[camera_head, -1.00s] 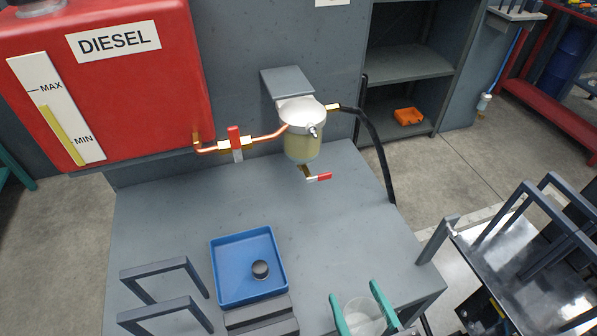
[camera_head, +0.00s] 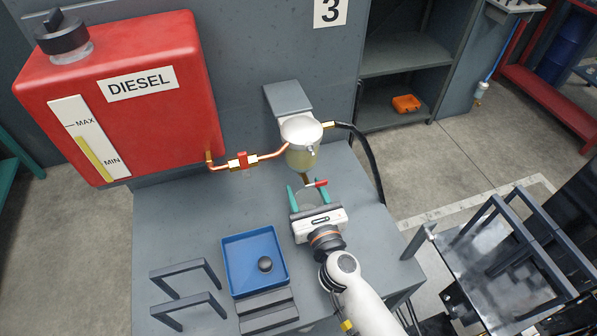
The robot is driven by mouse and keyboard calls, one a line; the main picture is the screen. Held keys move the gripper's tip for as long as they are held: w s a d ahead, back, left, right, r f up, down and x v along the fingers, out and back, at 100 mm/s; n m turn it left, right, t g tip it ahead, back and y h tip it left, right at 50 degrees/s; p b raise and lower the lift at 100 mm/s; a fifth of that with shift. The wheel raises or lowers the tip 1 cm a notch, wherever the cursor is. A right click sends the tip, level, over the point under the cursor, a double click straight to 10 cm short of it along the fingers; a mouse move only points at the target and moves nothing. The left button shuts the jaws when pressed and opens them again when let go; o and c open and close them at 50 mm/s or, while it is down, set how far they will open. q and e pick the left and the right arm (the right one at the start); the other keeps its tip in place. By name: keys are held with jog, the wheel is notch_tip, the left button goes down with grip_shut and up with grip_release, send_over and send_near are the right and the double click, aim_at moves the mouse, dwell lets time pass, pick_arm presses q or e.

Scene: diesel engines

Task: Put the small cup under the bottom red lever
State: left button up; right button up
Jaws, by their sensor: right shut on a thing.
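The small clear cup (camera_head: 305,201) is between the green fingers of my right gripper (camera_head: 308,195), which is shut on it. The gripper body hides part of the cup. The bottom red lever (camera_head: 317,183) sits on the brass outlet below the fuel filter bowl (camera_head: 301,157). The cup is close to this lever, just in front of and below it in the head view. I cannot tell whether it touches the bench or is exactly under the outlet. My left gripper is not in view.
A blue tray (camera_head: 228,262) with a black cap (camera_head: 265,264) lies on the grey bench (camera_head: 200,228). Grey handle frames (camera_head: 185,275) stand left of it. The red diesel tank (camera_head: 175,60) joins the filter by a copper pipe with another red lever (camera_head: 242,158). A black hose (camera_head: 372,160) hangs at right.

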jog(key=shift+x, duration=0.9)
jog(key=x, duration=0.3)
jog(key=shift+w+b, duration=0.2)
jog(key=shift+b, duration=0.1)
jog(key=shift+w+a+f+b, duration=0.1)
jog(key=shift+f+b, duration=0.3)
jog(key=shift+f, duration=0.05)
jog(key=shift+r, duration=0.1)
jog(key=o, duration=1)
jog(key=shift+o, duration=0.2)
